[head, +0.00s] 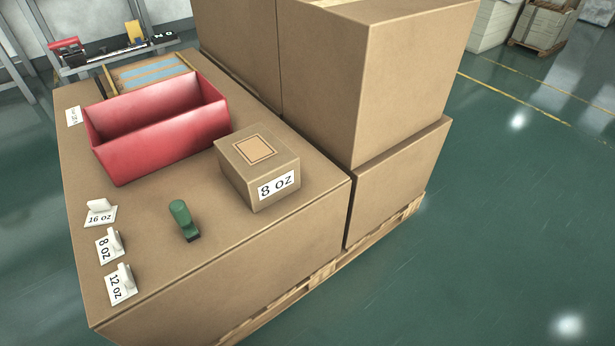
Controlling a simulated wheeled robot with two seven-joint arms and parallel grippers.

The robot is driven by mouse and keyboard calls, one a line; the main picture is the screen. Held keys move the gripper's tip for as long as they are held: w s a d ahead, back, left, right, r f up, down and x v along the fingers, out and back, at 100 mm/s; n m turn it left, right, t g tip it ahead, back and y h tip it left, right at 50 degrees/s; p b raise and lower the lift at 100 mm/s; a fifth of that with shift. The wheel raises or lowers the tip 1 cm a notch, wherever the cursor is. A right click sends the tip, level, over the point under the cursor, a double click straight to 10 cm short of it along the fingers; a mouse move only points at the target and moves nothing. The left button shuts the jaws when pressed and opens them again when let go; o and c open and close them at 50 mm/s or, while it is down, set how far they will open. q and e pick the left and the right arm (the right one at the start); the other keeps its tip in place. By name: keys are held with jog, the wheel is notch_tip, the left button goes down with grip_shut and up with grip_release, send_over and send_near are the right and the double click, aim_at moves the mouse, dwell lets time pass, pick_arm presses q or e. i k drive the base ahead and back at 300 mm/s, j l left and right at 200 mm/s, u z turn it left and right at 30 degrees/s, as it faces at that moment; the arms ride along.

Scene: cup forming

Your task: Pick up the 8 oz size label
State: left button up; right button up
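The 8 oz size label (108,246) is a small white card with a pale raised tab. It lies on top of the large cardboard box at the left of the head view. The 16 oz label (100,214) lies just behind it, and the 12 oz label (120,285) lies just in front of it, near the box's front-left corner. A small carton (257,168) to the right also bears an "8 oz" print on its front face. Neither of my grippers is in view.
A red open bin (160,130) stands behind the labels. Tall stacked cartons (400,80) rise at the back right. The surface around the labels is clear.

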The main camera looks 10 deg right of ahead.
aim_at(110, 247)
jog(key=u, duration=1.2)
jog(key=i+j+z, duration=0.55)
jog(key=j+z, duration=0.3)
jog(key=j, duration=0.15)
jog(key=i+j+z, duration=0.15)
jog(key=j+z, duration=0.25)
jog(key=j, duration=0.2)
jog(key=i+j+z, duration=0.1)
jog(key=j+z, duration=0.35)
jog(key=j, duration=0.2)
jog(key=j+z, duration=0.4)
jog(key=j, duration=0.25)
jog(key=k, duration=0.05)
